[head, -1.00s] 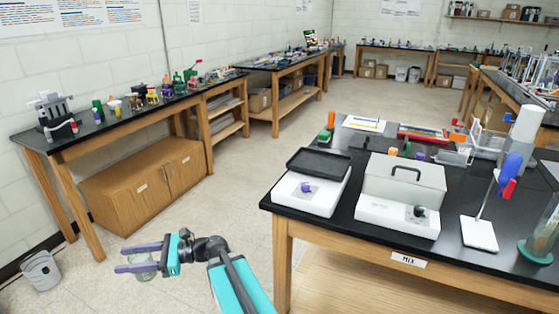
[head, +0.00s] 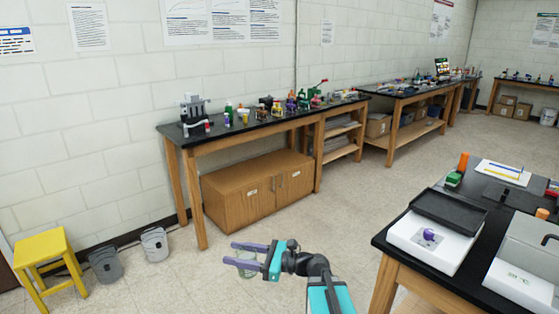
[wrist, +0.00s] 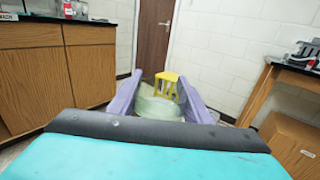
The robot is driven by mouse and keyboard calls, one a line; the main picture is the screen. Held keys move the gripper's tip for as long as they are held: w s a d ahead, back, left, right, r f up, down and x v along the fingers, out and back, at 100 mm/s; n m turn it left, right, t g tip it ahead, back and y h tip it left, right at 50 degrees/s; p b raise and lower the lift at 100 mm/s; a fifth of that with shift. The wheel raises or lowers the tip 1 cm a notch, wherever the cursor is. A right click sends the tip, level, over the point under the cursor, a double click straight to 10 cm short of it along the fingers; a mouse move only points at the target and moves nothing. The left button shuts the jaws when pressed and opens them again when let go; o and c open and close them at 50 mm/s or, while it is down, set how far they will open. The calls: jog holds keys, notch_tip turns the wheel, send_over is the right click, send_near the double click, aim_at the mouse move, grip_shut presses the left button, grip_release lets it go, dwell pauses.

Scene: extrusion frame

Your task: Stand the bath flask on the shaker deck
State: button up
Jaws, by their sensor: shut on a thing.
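My gripper (head: 236,254) has two purple fingers and is shut on a clear, greenish glass flask (head: 247,266). It holds the flask over open floor, left of the near bench. In the wrist view the flask (wrist: 157,107) sits between the fingers; its lower part is hidden behind my gripper's body. The likely shaker is a white box with a purple knob, and its black rimmed deck (head: 449,212) lies on top. It stands on the near bench at right, apart from my gripper. The deck looks empty.
The near black bench (head: 389,239) has a grey-and-white device (head: 527,262) beside the shaker. A long wall bench (head: 187,140) stands behind with several small items. A yellow stool (head: 45,255) and two grey bins are at left. Floor between is clear.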

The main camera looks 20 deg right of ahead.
jog(key=w+d+r+m+t+h+p, duration=0.2)
jog(key=d+r+m+t+h, duration=0.1)
jog(key=d, duration=0.7)
jog(key=w+d+r+m+t+h+p, duration=0.1)
jog(key=w+d+r+m+t+h, duration=0.15)
jog(key=d, duration=0.75)
notch_tip(320, 180, up, 20)
jog(key=m+g+h+p, duration=0.3)
jog(key=m+h+p, duration=0.5)
jog(key=m+h, duration=0.95)
send_over(447, 206)
jog(key=n+h, duration=0.4)
jog(key=shift+r, duration=0.15)
notch_tip(447, 206, down, 6)
jog(key=shift+b, duration=0.35)
jog(key=shift+w+f, duration=0.1)
jog(key=shift+f, duration=0.1)
jog(key=shift+f, duration=1.8)
